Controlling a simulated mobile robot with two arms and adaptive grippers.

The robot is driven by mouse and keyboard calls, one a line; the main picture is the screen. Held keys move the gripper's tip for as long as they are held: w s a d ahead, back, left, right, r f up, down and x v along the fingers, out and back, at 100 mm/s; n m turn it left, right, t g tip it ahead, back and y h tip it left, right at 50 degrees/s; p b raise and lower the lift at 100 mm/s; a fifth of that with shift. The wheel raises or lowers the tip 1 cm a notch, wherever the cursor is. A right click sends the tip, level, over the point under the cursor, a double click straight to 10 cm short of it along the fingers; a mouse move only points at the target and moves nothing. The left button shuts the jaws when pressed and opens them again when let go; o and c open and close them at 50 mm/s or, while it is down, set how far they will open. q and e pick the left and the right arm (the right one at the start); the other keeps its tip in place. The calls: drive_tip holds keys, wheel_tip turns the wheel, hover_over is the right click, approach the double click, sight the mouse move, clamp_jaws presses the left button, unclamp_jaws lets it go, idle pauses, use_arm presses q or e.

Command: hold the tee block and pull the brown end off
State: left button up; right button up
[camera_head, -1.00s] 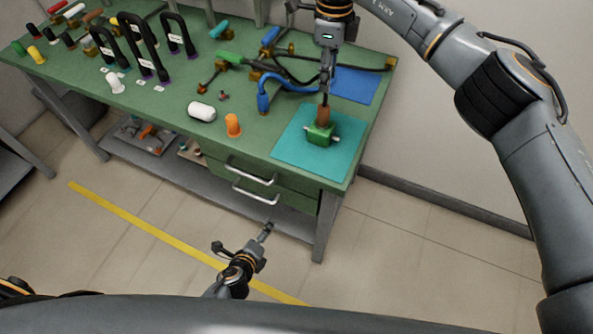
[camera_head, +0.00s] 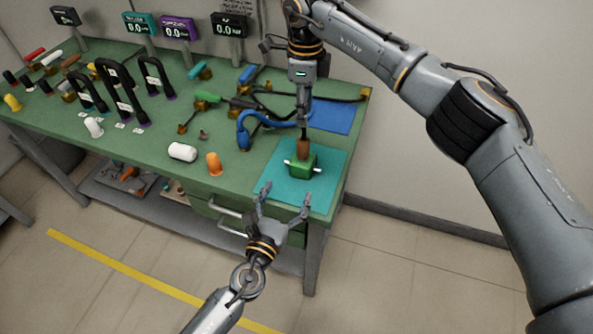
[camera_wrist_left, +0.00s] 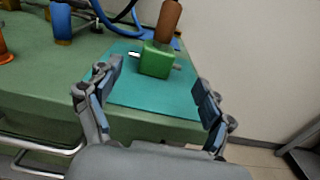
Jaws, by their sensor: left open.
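The green tee block (camera_head: 302,164) stands on the teal mat (camera_head: 330,165) at the bench's right end, with a short silver stub on each side. The brown end (camera_head: 303,148) stands upright on top of it. In the left wrist view the block (camera_wrist_left: 156,60) and brown end (camera_wrist_left: 168,20) lie beyond my fingers. My left gripper (camera_head: 285,193) is open and empty at the bench's front edge, its fingers spread toward the block without touching it. My right gripper (camera_head: 303,122) points down at the top of the brown end. Its fingers show edge-on, so their grip is unclear.
An orange part (camera_head: 214,164) and a white cylinder (camera_head: 182,152) lie left of the mat. A blue hose (camera_head: 243,130) curves behind, near a blue mat (camera_head: 332,116). Black arched handles and small displays stand farther left. Drawer handles (camera_head: 228,211) protrude below the bench's front edge.

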sight(299, 167)
use_arm(q)
drive_tip(key=x, duration=1)
drive_tip(key=shift+f, duration=0.1)
clamp_jaws()
idle(0.6)
